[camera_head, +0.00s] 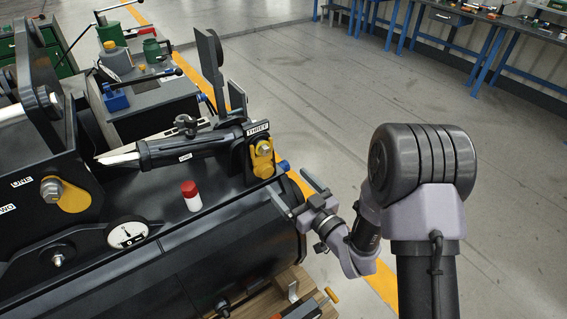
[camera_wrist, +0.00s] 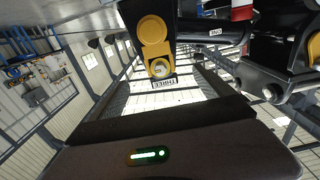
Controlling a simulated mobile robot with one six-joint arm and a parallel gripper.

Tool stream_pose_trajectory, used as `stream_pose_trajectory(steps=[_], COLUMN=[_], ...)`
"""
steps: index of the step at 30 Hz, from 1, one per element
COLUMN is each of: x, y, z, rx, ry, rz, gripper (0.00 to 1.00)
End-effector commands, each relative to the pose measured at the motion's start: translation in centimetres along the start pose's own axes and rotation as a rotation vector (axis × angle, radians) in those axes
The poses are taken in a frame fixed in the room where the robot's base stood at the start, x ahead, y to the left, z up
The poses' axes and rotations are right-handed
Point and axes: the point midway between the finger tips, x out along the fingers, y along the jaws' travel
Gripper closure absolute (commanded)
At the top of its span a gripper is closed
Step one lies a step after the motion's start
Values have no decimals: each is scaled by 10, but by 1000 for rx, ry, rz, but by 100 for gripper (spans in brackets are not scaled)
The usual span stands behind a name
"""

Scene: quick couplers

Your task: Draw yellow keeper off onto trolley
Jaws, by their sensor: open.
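A yellow keeper (camera_head: 262,160) sits on the black bracket labelled "THREE" (camera_head: 258,128) at the right end of the machine. In the wrist view the keeper (camera_wrist: 153,32) shows near the top centre, a round yellow plate over a grey pin end, with the label upside down beside it. A second yellow keeper (camera_head: 75,198) is on the left bracket by a large bolt. My gripper (camera_head: 296,195) is open and empty, in front of and below the "THREE" bracket, apart from the keeper. Which surface is the trolley is unclear; a slatted wooden top (camera_head: 262,303) shows at the bottom.
A black cylinder (camera_head: 185,153) lies behind. A grey bench (camera_head: 150,95) with tools is further back. Open floor lies to the right, with workbenches far off.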

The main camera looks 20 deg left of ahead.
Motion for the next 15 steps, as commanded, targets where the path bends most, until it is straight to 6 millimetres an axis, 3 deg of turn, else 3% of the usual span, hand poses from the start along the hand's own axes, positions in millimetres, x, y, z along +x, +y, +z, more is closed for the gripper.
stream_pose_trajectory(steps=[9,15], x=[87,121], y=[0,0], z=[2,1], rx=[-1,-1], ry=[2,1], rz=[-1,1], gripper=[9,9])
